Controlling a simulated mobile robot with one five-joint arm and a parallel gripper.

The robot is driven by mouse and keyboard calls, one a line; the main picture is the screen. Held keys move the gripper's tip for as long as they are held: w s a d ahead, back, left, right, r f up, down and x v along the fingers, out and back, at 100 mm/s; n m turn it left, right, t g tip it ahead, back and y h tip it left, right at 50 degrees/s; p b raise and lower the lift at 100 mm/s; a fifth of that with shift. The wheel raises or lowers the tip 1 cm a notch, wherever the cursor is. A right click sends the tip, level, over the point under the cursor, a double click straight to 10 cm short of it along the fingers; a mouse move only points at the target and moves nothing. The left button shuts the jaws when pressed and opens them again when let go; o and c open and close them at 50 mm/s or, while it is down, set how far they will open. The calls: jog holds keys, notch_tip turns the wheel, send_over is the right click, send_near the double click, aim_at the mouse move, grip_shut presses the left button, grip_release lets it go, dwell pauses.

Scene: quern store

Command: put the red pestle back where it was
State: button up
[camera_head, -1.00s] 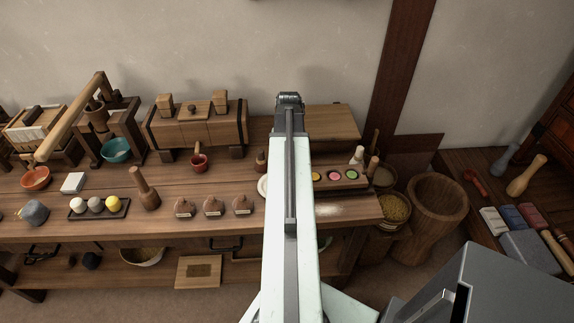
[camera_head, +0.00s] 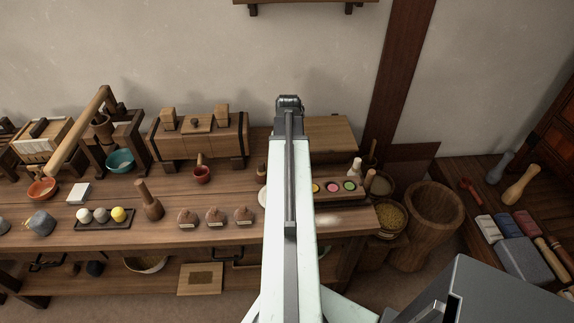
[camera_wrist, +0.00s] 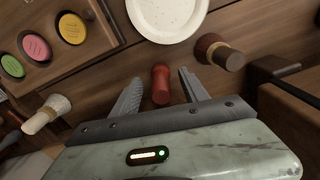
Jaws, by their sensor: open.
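In the wrist view a short red rounded piece, which looks like the red pestle (camera_wrist: 161,84), shows between the two fingers of my gripper (camera_wrist: 160,88). The fingers are apart, one on each side of it; I cannot tell whether they touch it. A white plate (camera_wrist: 167,34) lies above it in that view. In the head view my arm hides this spot, and my gripper's fingers do not show. Another red, pestle-like thing (camera_head: 469,190) lies on the right bench in the head view.
A white-bristled brush (camera_wrist: 45,113) and a tray of coloured discs (camera_wrist: 54,46) are on the left. In the head view, a wooden pestle (camera_head: 149,201) and several stone pieces stand on the long bench.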

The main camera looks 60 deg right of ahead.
notch_tip(320, 180, up, 8)
jog(key=p, duration=0.6)
jog(key=shift+f, duration=0.15)
jog(key=shift+w+a, duration=0.15)
jog(key=shift+w, duration=0.05)
jog(key=w+a+n, duration=0.4)
jog(key=w+a, duration=0.8)
jog(key=a, duration=0.1)
jog(key=w+a+n, duration=0.3)
jog(key=a, duration=0.9)
jog(key=w+a+n, duration=0.3)
jog(key=a, duration=1)
jog(key=w+a+n, duration=0.2)
jog(key=w+a, duration=0.1)
jog(key=a, duration=0.9)
jog(key=shift+w+a+n, duration=0.15)
jog(key=shift+w+n, duration=0.15)
jog(key=shift+n, duration=0.1)
jog(key=shift+c, duration=0.2)
